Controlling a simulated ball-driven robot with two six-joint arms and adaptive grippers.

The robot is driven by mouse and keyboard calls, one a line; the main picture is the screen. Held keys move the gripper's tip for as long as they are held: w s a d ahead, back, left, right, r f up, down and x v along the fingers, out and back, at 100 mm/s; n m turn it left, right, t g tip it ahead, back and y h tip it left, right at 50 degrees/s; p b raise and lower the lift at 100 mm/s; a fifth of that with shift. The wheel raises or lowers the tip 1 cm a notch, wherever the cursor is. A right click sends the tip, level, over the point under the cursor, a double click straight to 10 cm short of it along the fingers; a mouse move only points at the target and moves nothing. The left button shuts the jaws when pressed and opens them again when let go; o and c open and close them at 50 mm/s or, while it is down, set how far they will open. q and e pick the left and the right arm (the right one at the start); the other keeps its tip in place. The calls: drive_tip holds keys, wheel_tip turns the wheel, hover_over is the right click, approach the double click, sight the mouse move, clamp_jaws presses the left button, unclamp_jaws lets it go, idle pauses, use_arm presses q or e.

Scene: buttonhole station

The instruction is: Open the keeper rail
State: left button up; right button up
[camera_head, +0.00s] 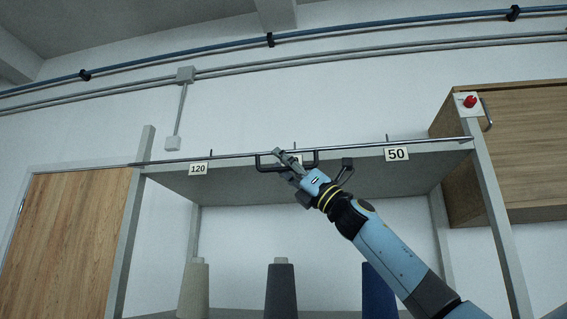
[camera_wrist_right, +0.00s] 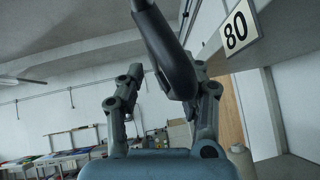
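The keeper rail (camera_head: 240,156) is a thin grey bar across the front edge of a high shelf. A dark bracket-shaped handle (camera_head: 264,166) hangs at its middle. My right gripper (camera_head: 283,158) is raised at this handle and hides part of it. In the right wrist view, the two fingers of my right gripper (camera_wrist_right: 165,85) stand apart. A thick dark bar (camera_wrist_right: 164,42), seemingly the handle, reaches down between them, closer to the right finger, with a gap to the left one. Contact cannot be told. My left gripper is not in view.
Number plates 120 (camera_head: 198,169) and 50 (camera_head: 397,154) hang on the shelf front; plate 80 (camera_wrist_right: 236,29) shows in the wrist view. Several yarn cones (camera_head: 281,290) stand below. A red button (camera_head: 470,101) tops the right post. A wooden cabinet (camera_head: 530,150) is at right.

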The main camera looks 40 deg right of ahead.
wheel_tip(320, 180, up, 10)
drive_tip(key=shift+d, duration=0.1)
idle(0.6)
